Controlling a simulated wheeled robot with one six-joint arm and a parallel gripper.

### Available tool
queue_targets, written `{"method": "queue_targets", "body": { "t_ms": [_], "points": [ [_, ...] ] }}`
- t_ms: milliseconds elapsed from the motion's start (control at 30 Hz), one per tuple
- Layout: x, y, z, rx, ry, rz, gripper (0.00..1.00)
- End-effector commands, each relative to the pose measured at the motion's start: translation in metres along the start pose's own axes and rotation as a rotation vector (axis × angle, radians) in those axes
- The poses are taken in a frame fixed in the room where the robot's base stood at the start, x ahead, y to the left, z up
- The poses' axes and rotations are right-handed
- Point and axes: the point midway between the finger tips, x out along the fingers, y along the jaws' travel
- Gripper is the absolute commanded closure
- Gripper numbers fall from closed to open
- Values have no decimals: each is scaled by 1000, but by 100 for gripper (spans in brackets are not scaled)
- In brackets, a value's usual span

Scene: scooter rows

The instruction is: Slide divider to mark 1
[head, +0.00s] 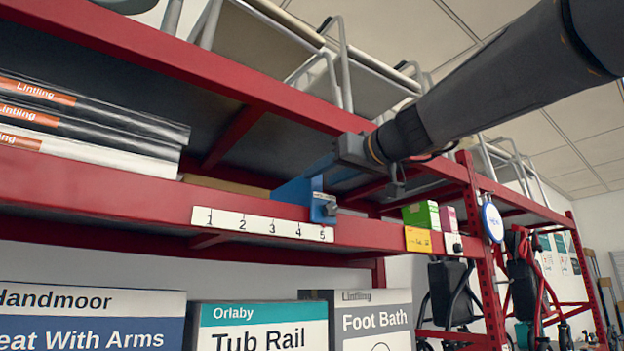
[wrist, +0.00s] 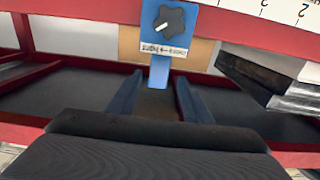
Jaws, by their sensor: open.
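The blue divider (head: 290,191) stands on the red shelf beam at the right end of a white scale strip (head: 262,224), by mark 5. Its clamp block with a dark knob (head: 323,208) sits on the beam's front face. In the wrist view the divider (wrist: 160,71) shows a black star knob (wrist: 169,20) and a small printed label. My gripper (head: 318,169) reaches in from the upper right, at the divider's top. In the wrist view its two blue fingers (wrist: 158,80) are apart, one on each side of the divider's narrow part. Contact cannot be told.
Flat Lintling boxes (head: 80,125) are stacked on the shelf at the left. A green box (head: 421,215) and a pink box (head: 447,218) stand to the right, above a yellow label (head: 417,239). Larger cartons (head: 255,325) are below. The beam front along the scale is clear.

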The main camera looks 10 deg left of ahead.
Motion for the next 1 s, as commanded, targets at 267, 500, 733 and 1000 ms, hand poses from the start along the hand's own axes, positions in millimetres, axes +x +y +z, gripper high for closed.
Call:
{"method": "queue_targets", "body": {
  "t_ms": [267,500,733,1000],
  "points": [
    [40,1,-2,2,-3,1,55],
    [56,0,0,0,-1,0,55],
    [57,-1,0,0,-1,-1,55],
    [57,-1,0,1,-1,-1,94]
  ]
}}
